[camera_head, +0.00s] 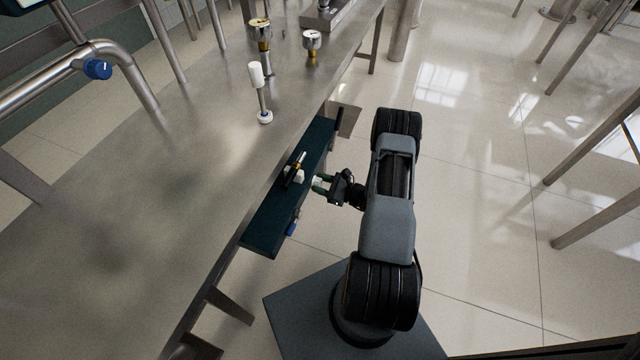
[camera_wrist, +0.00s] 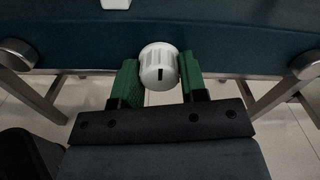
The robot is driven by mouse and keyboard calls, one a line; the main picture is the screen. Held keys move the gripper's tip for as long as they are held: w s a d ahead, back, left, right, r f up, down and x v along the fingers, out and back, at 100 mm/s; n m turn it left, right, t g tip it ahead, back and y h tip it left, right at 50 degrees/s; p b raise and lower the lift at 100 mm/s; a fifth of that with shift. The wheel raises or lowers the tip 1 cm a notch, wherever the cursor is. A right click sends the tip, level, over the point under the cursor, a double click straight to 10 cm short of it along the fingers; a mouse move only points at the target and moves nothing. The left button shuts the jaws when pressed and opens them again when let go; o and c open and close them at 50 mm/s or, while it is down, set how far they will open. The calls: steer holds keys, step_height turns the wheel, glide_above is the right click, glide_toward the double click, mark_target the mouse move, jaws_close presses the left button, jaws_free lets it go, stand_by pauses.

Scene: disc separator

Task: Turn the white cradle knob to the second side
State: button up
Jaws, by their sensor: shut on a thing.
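The white knob (camera_wrist: 159,66) is in the middle of the wrist view, ribbed around its side, with a short dark upright mark on its face. My gripper (camera_wrist: 158,80) has its green fingers on the left and right of the knob and is shut on it. In the head view my gripper (camera_head: 322,185) reaches from the right to the front of a dark teal box (camera_head: 262,232) under the table edge. The knob is small and hard to make out there. A white block with a black-and-metal piece (camera_head: 295,170) sits on the box top.
The steel table (camera_head: 130,240) lies left of the box. A white-topped post (camera_head: 257,78) and gauge-like fittings (camera_head: 311,42) stand on it.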

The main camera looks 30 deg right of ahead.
steer(key=shift+m, duration=1.9)
steer(key=m, duration=0.4)
steer(key=shift+m, duration=0.3)
steer(key=m+p, duration=0.1)
steer(key=m, duration=0.3)
steer(key=shift+s+m, duration=0.1)
steer(key=shift+m, duration=0.2)
steer(key=m, duration=0.4)
steer(key=shift+m, duration=0.6)
steer(key=o, duration=0.9)
